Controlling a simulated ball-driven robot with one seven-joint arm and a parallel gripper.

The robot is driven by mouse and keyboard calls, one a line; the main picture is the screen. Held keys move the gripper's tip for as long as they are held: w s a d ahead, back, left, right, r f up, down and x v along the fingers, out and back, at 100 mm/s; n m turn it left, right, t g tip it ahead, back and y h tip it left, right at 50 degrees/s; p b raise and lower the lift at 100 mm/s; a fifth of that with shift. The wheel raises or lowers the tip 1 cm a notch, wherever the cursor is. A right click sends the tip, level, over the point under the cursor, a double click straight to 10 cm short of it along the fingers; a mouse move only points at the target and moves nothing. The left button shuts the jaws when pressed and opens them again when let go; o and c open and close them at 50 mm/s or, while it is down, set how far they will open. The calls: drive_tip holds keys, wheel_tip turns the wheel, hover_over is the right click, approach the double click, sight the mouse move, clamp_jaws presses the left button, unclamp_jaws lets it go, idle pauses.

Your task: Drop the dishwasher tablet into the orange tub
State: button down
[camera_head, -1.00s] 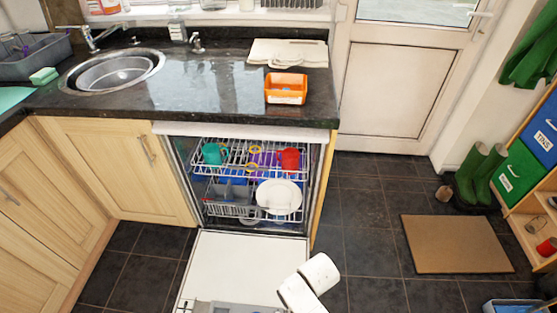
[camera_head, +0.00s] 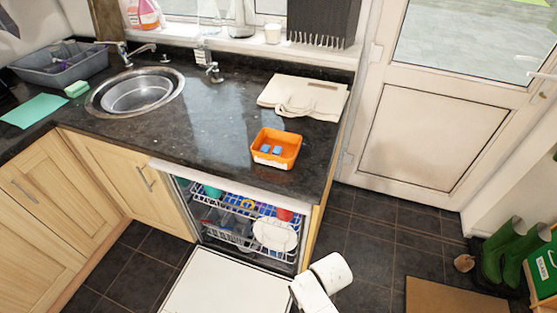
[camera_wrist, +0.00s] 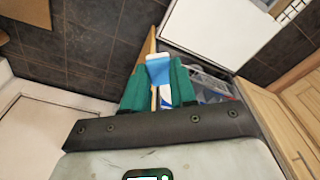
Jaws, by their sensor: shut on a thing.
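The orange tub (camera_head: 289,153) stands on the dark granite worktop, above the open dishwasher. Small blue tablets (camera_head: 270,149) lie inside it. In the wrist view, my gripper (camera_wrist: 158,84) has green fingers, shut on a blue and white dishwasher tablet (camera_wrist: 158,70) that sticks out beyond the fingertips. The tub does not show clearly in the wrist view. In the head view, only a white part of my arm shows at the bottom; the gripper and held tablet are out of sight there.
The open dishwasher door (camera_head: 225,285) lies low below the worktop. Folded cloth (camera_head: 303,97) lies behind the tub, and the sink (camera_head: 138,95) is at left. The worktop around the tub is clear. Green boots (camera_head: 510,255) stand on the floor at right.

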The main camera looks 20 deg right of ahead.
wheel_tip(320, 180, up, 5)
drive_tip(key=p, duration=0.3)
drive_tip(key=shift+s+a+p, duration=0.1)
drive_tip(key=shift+p, duration=0.25)
drive_tip(key=shift+s+a+f, duration=0.1)
drive_tip(key=shift+s+f, duration=0.05)
drive_tip(key=shift+f, duration=0.15)
drive_tip(key=shift+s, duration=0.1)
